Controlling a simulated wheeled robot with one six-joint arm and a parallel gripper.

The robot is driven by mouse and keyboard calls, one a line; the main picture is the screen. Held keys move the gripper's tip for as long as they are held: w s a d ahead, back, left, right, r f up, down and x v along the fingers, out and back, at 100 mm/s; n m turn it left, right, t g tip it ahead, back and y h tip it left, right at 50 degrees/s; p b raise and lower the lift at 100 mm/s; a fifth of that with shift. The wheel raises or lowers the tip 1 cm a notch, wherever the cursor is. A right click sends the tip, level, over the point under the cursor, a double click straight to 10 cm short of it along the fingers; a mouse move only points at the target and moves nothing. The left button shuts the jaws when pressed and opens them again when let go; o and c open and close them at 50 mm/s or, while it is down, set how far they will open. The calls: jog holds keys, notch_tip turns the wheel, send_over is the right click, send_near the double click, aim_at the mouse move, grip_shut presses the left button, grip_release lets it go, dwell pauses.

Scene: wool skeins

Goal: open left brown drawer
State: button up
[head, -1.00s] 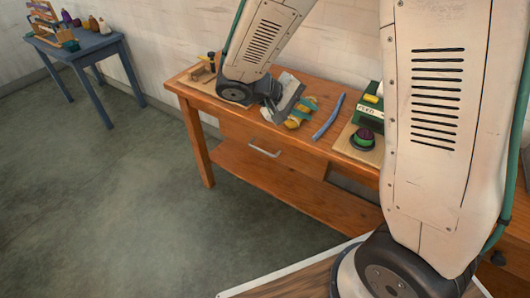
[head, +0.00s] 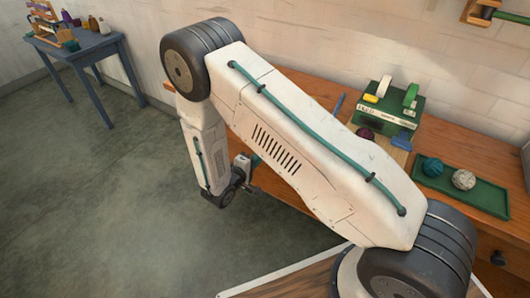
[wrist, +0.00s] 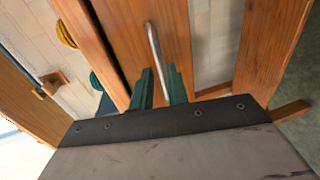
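The left brown drawer shows in the wrist view as a wooden front (wrist: 178,25) with a metal bar handle (wrist: 152,45). A dark gap runs along one side of the front; I cannot tell if the drawer is slightly out. My gripper (wrist: 160,69) has its two green fingers apart, one on each side of the handle's near end. I see no clear contact with the bar. In the head view my arm hides the drawer, and my gripper (head: 250,163) shows only partly, low in front of the workbench (head: 460,143).
On the bench are a green box (head: 385,108), a green tray (head: 487,197) with a teal ball (head: 432,167) and a pale ball (head: 464,180), and a blue stick (head: 339,103). A blue table (head: 95,45) stands at the far left. The floor (head: 90,200) before the bench is clear.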

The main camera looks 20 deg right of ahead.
jog(key=x, duration=0.5)
jog(key=shift+w+d, duration=0.15)
jog(key=shift+d, duration=0.15)
grip_shut()
